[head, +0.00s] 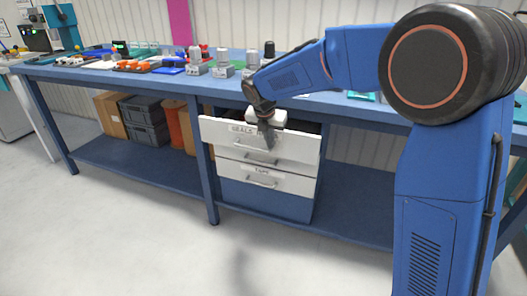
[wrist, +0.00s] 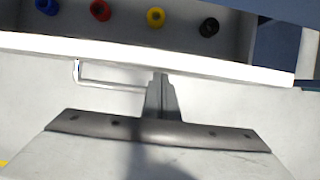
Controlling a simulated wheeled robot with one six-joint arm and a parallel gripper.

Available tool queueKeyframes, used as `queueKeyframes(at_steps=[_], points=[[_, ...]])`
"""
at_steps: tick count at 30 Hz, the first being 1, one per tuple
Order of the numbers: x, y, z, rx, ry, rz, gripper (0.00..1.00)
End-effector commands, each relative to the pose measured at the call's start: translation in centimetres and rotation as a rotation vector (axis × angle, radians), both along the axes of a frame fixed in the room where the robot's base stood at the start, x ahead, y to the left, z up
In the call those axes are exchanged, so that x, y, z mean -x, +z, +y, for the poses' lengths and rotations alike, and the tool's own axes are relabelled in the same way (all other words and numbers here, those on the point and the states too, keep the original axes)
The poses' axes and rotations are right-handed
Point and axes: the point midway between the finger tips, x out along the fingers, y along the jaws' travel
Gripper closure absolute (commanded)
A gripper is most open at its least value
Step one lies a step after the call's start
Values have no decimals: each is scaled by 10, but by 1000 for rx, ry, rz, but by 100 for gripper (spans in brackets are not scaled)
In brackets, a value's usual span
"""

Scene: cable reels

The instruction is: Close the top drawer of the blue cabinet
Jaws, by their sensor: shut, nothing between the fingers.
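The blue cabinet (head: 262,203) stands under the workbench. Its white-fronted top drawer (head: 222,134), with a partly covered label, is pulled out. In the wrist view the top drawer's front edge (wrist: 230,72) crosses the picture, with its bar handle (wrist: 110,84) at left.
A lower drawer (head: 290,184) labelled TAPE is shut. Blue, red, yellow and black ring-like parts (wrist: 155,16) lie inside the open drawer. The workbench top (head: 140,76) above carries several small parts. Grey crates (head: 148,134) stand on the lower shelf at left. The floor in front is clear.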

Motion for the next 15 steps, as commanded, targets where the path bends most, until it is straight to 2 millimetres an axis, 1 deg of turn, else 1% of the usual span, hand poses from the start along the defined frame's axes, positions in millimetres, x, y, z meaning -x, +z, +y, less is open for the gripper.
queueKeyframes(at_steps=[1,6,10,15], points=[[-9,0,-3,1,-1,0,100],[-28,0,-10,0,0,-1,100],[-36,0,-13,1,0,0,100],[-39,0,-14,1,1,-1,100]])
